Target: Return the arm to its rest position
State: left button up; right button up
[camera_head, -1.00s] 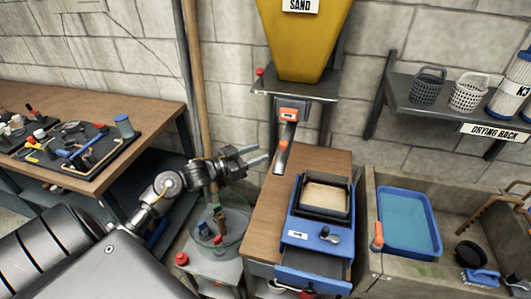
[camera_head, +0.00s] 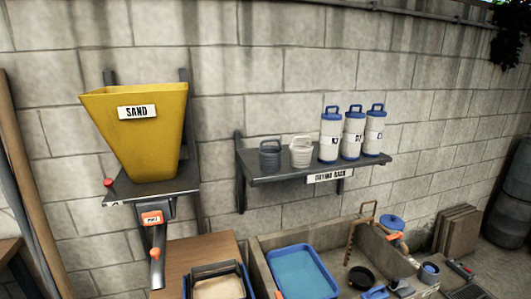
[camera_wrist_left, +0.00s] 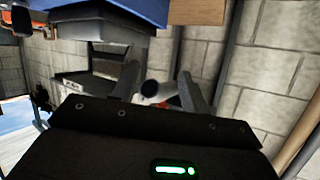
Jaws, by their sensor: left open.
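My left gripper (camera_wrist_left: 160,88) shows in the left wrist view, its two dark fingers spread apart. No object is visibly held between them. A blue box-like underside (camera_wrist_left: 95,18) and a wooden edge (camera_wrist_left: 197,12) show above the fingers. Neither of my arms is in the head view. My right gripper is not in view.
In the head view, a yellow sand hopper (camera_head: 150,125) hangs on the block wall. The drying rack (camera_head: 262,177) bears baskets and blue-lidded canisters. Below stand a wooden counter (camera_head: 195,252) and a stone sink with a blue tray (camera_head: 303,272). A pole (camera_head: 30,170) leans at left.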

pick_arm(q)
jog(key=s+d+f+g+y, duration=0.1)
jog(key=s+d+f+g, duration=0.2)
jog(key=s, duration=0.5)
jog(key=s+d+f+n+g, duration=0.1)
jog(key=s+d+f+g, duration=0.25)
jog(key=s, duration=0.45)
jog(key=s+d+f+g+y, duration=0.1)
jog(key=s+d+f+g, duration=0.2)
jog(key=s, duration=0.6)
notch_tip(320, 180, down, 23)
jog(key=g, duration=0.2)
jog(key=s+a+f+g, duration=0.1)
jog(key=s+a+f, duration=0.1)
jog(key=s+f, duration=1.5)
jog(key=shift+s+a+f, duration=0.2)
jog(key=shift+s+a, duration=0.05)
jog(key=shift+a, duration=0.15)
